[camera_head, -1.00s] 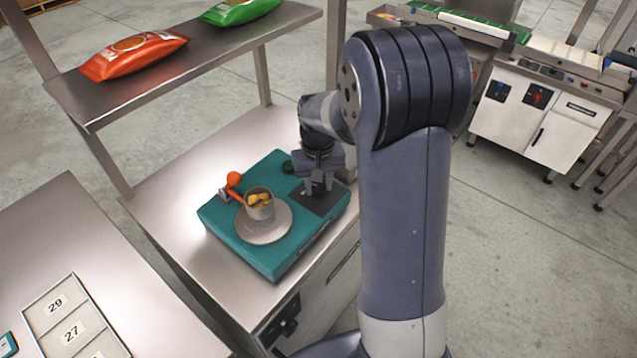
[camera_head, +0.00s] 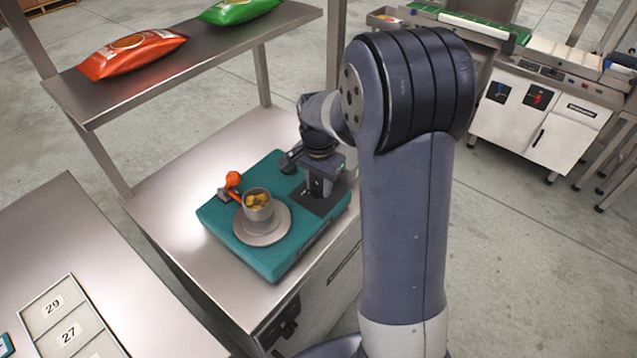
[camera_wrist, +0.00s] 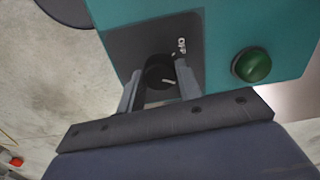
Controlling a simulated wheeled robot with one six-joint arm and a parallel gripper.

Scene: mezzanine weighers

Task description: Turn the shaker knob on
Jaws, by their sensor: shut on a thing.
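The teal shaker (camera_head: 237,228) stands on the steel bench. In the wrist view its dark panel (camera_wrist: 128,45) carries a black round knob (camera_wrist: 160,75) with a pale pointer line and a small white label beside it. My gripper (camera_wrist: 160,82) has its two fingers on either side of the knob, shut on it. In the head view my gripper (camera_head: 318,192) is over the dark panel and hides the knob. A metal cup (camera_head: 258,206) with yellowish pieces stands on the shaker's round plate (camera_head: 264,238).
A green button (camera_wrist: 252,65) sits beside the panel. An orange-red clamp lever (camera_head: 233,180) stands behind the cup. A shelf (camera_head: 200,75) above holds a red bag (camera_head: 133,54) and a green bag (camera_head: 238,10). A numbered tray (camera_head: 68,327) lies on the nearer table.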

